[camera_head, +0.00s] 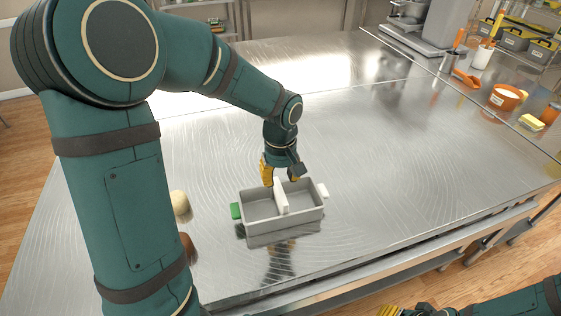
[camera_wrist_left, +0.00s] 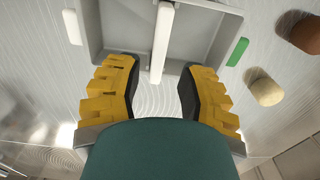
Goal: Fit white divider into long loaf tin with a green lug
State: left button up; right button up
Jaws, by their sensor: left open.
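The grey loaf tin (camera_head: 257,215) sits on the steel table, with a green lug (camera_head: 236,211) at its left end and a white lug (camera_head: 322,190) at its right end. The white divider (camera_head: 281,197) stands crosswise inside it near the middle, its top showing above the far rim. I cannot tell if its bottom is fully seated. My left gripper (camera_head: 281,174) is open at the tin's far side; in the left wrist view its fingers (camera_wrist_left: 158,75) are spread either side of the divider's near end (camera_wrist_left: 161,45), apart from it. My right gripper (camera_head: 405,310) is partly cut off at the bottom edge.
A cream rounded object (camera_head: 181,206) and a brown one (camera_head: 187,247) lie left of the tin, partly behind my left arm. An orange tub (camera_head: 505,97), a yellow sponge (camera_head: 531,122) and utensils stand at the far right. The table right of the tin is clear.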

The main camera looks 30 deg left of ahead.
pick_arm(q)
jog(key=shift+r, duration=2.7)
